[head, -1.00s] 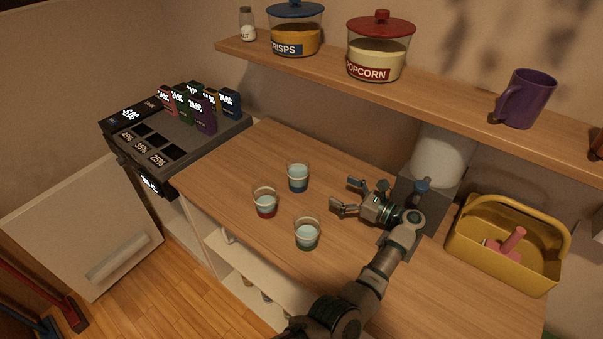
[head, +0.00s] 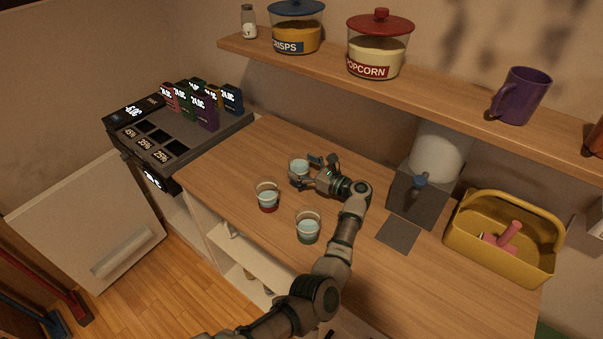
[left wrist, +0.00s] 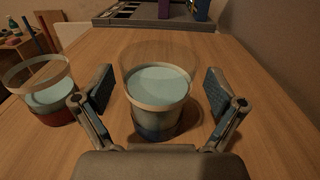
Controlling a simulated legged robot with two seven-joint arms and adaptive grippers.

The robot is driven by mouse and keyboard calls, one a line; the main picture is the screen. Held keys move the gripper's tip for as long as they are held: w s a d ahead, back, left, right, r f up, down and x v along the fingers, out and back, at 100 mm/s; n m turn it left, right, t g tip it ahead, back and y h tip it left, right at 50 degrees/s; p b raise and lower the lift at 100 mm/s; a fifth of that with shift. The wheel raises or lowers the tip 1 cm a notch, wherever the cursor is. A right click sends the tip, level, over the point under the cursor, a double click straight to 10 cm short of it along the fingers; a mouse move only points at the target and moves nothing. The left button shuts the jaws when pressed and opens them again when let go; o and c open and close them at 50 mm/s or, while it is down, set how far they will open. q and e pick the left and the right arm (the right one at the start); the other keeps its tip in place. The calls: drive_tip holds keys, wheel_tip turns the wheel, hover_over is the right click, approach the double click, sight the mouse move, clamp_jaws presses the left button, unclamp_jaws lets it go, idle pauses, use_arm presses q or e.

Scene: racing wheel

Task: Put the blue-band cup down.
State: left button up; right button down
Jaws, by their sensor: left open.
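The blue-band cup (head: 299,167) stands upright on the wooden counter and holds pale blue liquid. In the left wrist view the cup (left wrist: 158,92) stands between the open fingers of my left gripper (left wrist: 164,100), with a gap on each side. In the head view my left gripper (head: 311,173) reaches in from the right side of the cup and hides part of it, including most of its blue band. My right gripper is not in view.
A red-band cup (head: 267,197) and a green-band cup (head: 308,228) stand close by. The red-band cup (left wrist: 45,90) is just left of the fingers in the left wrist view. A dispenser (head: 420,185) and a yellow basket (head: 500,240) stand to the right. A shelf (head: 440,88) hangs above.

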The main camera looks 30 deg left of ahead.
use_arm(q)
drive_tip(key=shift+a+f, duration=0.2)
drive_tip(key=shift+a, duration=0.3)
drive_tip(key=shift+a+f, duration=0.1)
drive_tip(key=shift+a, duration=0.1)
drive_tip(key=c, duration=0.7)
drive_tip(key=shift+d, duration=0.15)
drive_tip(key=c, duration=0.8)
drive_tip(key=shift+d+r, duration=0.3)
drive_tip(key=shift+d, duration=0.1)
drive_tip(key=shift+c, duration=0.4)
